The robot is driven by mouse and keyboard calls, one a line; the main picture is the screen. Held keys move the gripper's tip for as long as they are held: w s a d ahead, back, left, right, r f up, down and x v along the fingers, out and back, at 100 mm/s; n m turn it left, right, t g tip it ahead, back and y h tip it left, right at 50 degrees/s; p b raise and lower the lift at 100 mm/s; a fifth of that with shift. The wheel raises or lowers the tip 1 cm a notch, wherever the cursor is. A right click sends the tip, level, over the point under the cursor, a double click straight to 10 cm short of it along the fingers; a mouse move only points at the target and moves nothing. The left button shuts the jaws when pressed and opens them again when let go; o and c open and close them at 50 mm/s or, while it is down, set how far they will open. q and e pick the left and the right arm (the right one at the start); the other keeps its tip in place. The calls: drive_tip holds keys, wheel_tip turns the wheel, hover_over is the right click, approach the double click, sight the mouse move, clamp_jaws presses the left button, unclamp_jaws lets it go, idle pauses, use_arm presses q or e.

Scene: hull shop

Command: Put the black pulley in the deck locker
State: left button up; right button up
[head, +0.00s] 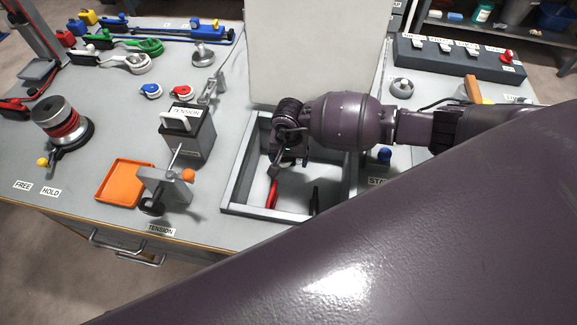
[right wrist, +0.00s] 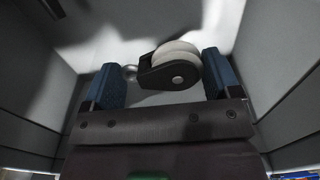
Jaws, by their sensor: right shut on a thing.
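The black pulley (right wrist: 160,72), with pale sheaves and a metal eye, lies between the blue-padded fingers of my right gripper (right wrist: 165,80) in the right wrist view. The gripper is shut on it. In the head view my right gripper (head: 288,160) points down inside the opening of the deck locker (head: 232,185), a grey open-topped box set in the bench. Grey locker walls surround the gripper in the wrist view. The pulley is mostly hidden in the head view, and its contact with the floor cannot be told. My left gripper is out of view.
A pale upright panel (head: 315,50) stands behind the locker. A red-handled item (head: 272,192) and a dark item (head: 314,200) show in the locker. A tension block (head: 187,135), an orange tray (head: 125,182) and a winch (head: 62,125) stand to the left.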

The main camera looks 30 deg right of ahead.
sight(289, 172)
drive_tip(key=shift+f+b, duration=0.35)
drive_tip(key=shift+f, duration=2.25)
drive_tip(key=shift+f, duration=0.15)
drive_tip(key=o, duration=0.8)
drive_tip(key=shift+o, duration=0.2)
wheel_tip(289, 172, up, 12)
drive_tip(key=shift+r+p, duration=0.2)
drive_tip(key=shift+p, duration=0.45)
